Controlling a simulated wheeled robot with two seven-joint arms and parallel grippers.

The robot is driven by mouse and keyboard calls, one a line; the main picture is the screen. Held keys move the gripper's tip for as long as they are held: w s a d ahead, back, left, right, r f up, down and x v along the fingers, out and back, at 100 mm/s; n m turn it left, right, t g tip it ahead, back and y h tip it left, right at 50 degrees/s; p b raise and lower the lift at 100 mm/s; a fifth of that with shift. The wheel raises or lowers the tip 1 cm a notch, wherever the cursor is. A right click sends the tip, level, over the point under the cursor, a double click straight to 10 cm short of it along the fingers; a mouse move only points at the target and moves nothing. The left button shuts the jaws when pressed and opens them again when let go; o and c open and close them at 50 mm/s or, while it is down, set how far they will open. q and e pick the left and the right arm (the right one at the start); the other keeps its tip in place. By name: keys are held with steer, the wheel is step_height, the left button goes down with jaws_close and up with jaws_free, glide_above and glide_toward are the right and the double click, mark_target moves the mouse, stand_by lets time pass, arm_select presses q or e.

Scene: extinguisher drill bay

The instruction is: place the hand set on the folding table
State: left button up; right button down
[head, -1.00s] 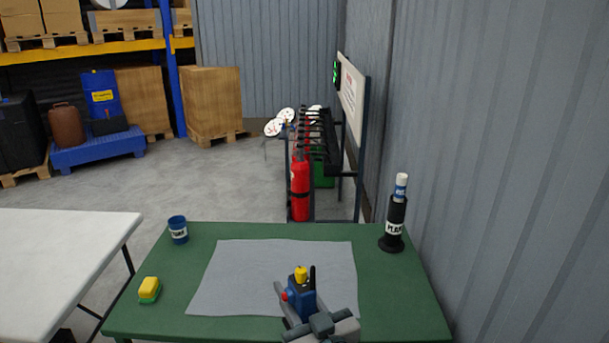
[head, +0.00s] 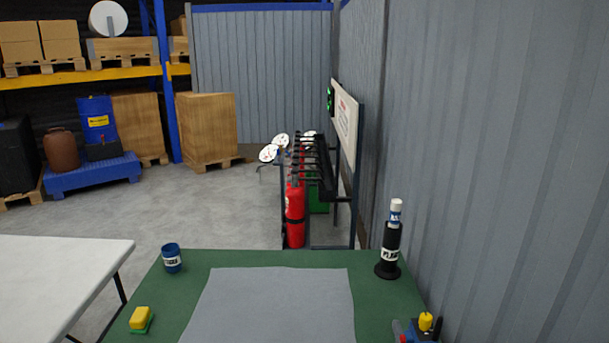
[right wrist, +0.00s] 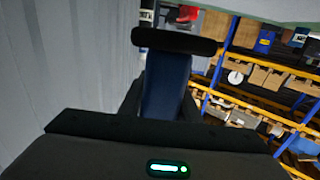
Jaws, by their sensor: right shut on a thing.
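The hand set (head: 425,322), blue with a yellow knob and a red button, shows at the bottom right corner of the head view, partly cut off by the frame. My right gripper is shut on it; in the right wrist view the blue body (right wrist: 166,85) sits between the dark fingers of that gripper (right wrist: 163,98). The folding table (head: 60,290), white-topped with thin dark legs, stands at the lower left of the head view. Its visible top is bare. The hand set is well to its right. My left gripper is not in view.
A green table (head: 215,258) with a grey cloth (head: 275,305) lies ahead. On it are a blue cup (head: 172,258), a yellow-and-green sponge (head: 141,319) and a black holder (head: 388,263). A grey corrugated wall (head: 490,150) closes the right side. A red extinguisher (head: 295,215) stands beyond.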

steer(key=shift+s+f, duration=0.2)
steer(key=shift+s, duration=0.25)
steer(key=s+f, duration=0.3)
steer(key=s, duration=0.5)
steer(key=shift+s, duration=0.35)
